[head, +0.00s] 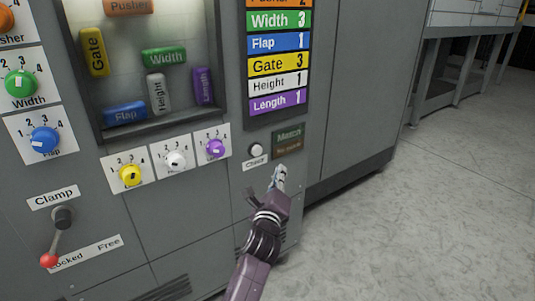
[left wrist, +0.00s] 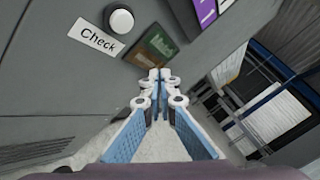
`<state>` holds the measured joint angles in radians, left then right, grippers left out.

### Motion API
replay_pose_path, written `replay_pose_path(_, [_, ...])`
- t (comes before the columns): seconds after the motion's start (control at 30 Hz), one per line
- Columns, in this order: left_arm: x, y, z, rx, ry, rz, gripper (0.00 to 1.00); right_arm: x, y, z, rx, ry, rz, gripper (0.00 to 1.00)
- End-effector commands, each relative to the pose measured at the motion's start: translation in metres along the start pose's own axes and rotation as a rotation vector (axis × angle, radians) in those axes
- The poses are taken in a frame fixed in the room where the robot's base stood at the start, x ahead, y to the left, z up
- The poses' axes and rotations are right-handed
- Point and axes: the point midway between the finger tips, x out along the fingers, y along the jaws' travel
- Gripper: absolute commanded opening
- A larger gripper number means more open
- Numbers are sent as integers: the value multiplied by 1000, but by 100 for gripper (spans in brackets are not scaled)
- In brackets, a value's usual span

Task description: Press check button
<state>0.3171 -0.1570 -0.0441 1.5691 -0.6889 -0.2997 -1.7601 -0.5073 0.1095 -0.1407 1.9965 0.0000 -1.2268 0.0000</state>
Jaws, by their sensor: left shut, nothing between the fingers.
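The check button (head: 256,150) is a round white button on the grey machine front, above a white "Check" label (head: 255,162). In the left wrist view the button (left wrist: 121,20) is at the upper left with its label (left wrist: 97,38) beside it. My left gripper (head: 281,172) is shut and empty, to the lower right of the button and apart from it in the picture. In the left wrist view its fingertips (left wrist: 158,76) meet just below the small dark display (left wrist: 152,46). My right gripper is not in view.
The small display (head: 288,143) is right of the button. Coloured dials (head: 131,174) and a red-tipped clamp lever (head: 50,259) are to the left. A colour-coded number list (head: 279,62) is above. Open floor (head: 430,190) lies to the right.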

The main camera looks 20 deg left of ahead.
Motion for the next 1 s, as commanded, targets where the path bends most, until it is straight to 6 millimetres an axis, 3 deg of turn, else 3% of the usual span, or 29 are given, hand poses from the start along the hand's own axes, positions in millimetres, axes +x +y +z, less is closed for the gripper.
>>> replay_pose_path(0.53, [5, 0, 7, 13, -8, -5, 0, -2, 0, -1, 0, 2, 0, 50])
replay_pose_path(1.0, [48, 31, 39, 14, -8, -5, 0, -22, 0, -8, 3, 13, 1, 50])
